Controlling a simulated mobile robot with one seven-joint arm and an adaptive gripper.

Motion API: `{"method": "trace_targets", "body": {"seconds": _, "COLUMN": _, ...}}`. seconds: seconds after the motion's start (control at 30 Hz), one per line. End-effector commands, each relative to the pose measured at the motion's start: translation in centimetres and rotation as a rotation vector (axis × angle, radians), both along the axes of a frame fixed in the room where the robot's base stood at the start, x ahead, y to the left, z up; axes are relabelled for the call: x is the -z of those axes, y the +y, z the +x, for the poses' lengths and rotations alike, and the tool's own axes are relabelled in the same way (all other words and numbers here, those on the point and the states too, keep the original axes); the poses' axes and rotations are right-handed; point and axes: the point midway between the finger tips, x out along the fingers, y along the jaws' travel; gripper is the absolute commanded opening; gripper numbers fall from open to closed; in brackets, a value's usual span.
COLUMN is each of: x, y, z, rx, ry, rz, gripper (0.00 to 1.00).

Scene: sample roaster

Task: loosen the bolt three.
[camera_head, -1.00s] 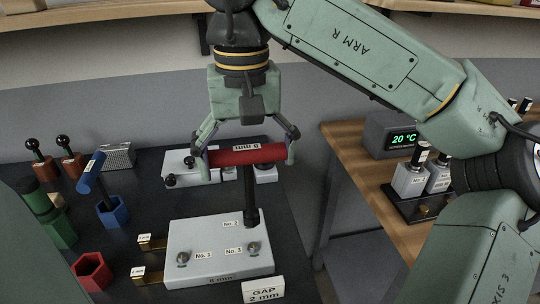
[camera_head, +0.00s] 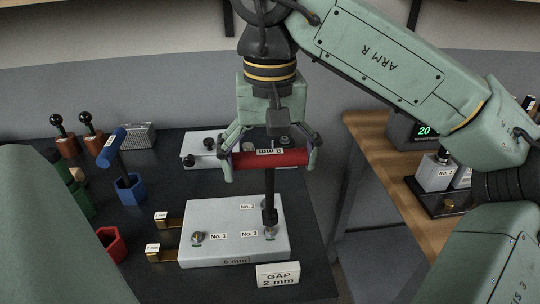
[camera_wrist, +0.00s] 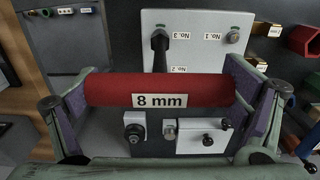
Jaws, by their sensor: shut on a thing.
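My gripper (camera_head: 269,162) is shut on the red handle of the 8 mm T-handle wrench (camera_head: 245,160); the wrist view also shows this red handle (camera_wrist: 115,92). The wrench is upright, its dark shaft pointing down. Its socket end is at bolt three (camera_head: 270,234), by the No. 3 label (camera_head: 250,234) on the light grey block (camera_head: 215,215). I cannot tell whether the socket is seated or just above. In the wrist view the shaft hides bolt three. Bolt one (camera_head: 198,238) shows at the block's left; bolt two is hidden behind the shaft.
Brass gauge pieces (camera_head: 160,256) lie at the block's left edge. A "GAP 2 mm" sign (camera_head: 278,275) stands in front. A blue-handled wrench (camera_head: 112,148) in a blue holder, and a red holder (camera_head: 113,245), are to the left. Another grey fixture (camera_head: 200,145) is behind.

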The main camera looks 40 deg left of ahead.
Motion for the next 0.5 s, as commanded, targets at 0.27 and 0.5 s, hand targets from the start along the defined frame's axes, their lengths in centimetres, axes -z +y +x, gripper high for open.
{"method": "trace_targets", "body": {"seconds": 0.27, "x": 0.05, "y": 0.01, "z": 0.0, "rx": 0.001, "ry": -0.001, "rz": 0.001, "gripper": 0.42}}
{"method": "trace_targets", "body": {"seconds": 0.5, "x": -0.02, "y": 0.05, "z": -0.01, "rx": 0.229, "ry": -0.003, "rz": 0.0, "gripper": 0.42}}
